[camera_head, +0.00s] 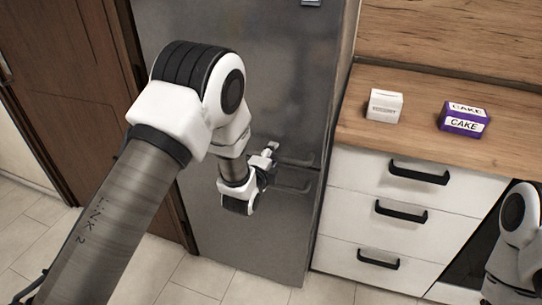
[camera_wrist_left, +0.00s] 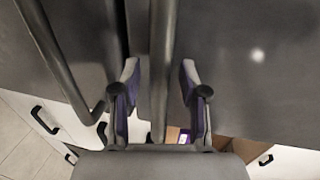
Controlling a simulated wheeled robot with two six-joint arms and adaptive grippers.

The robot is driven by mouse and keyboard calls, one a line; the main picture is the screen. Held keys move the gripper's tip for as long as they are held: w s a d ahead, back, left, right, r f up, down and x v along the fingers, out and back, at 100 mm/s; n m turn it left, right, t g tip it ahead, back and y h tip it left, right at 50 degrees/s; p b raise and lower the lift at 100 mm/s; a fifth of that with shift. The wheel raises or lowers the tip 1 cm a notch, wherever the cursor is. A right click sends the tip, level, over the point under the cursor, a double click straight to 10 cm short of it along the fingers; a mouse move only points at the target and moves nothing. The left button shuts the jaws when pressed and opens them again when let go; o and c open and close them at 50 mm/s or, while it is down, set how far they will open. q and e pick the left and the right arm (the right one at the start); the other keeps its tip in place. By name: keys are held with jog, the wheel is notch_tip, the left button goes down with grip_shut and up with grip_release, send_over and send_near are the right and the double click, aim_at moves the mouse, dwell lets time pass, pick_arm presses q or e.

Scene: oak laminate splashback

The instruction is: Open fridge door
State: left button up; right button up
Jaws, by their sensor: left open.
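The fridge (camera_head: 250,80) is tall and dark grey, with an upper and a lower door that look shut. A handle shows at the bottom right of the upper door, and another (camera_head: 292,186) at the top right of the lower door. My left gripper (camera_head: 272,150) is in front of the fridge near the handles. In the left wrist view the open fingers (camera_wrist_left: 158,88) stand on either side of one handle bar (camera_wrist_left: 161,45), with gaps beside it. The other handle (camera_wrist_left: 58,55) is to the left there. My right gripper is out of view.
A counter (camera_head: 420,135) with white drawers (camera_head: 365,215) stands right of the fridge. On it are a white box (camera_head: 384,106) and a purple cake box (camera_head: 463,117). A brown wooden door (camera_head: 75,95) is at left. Tiled floor (camera_head: 200,275) shows in front.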

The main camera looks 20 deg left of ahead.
pick_arm(q)
grip_shut()
jog(key=shift+s, duration=0.1)
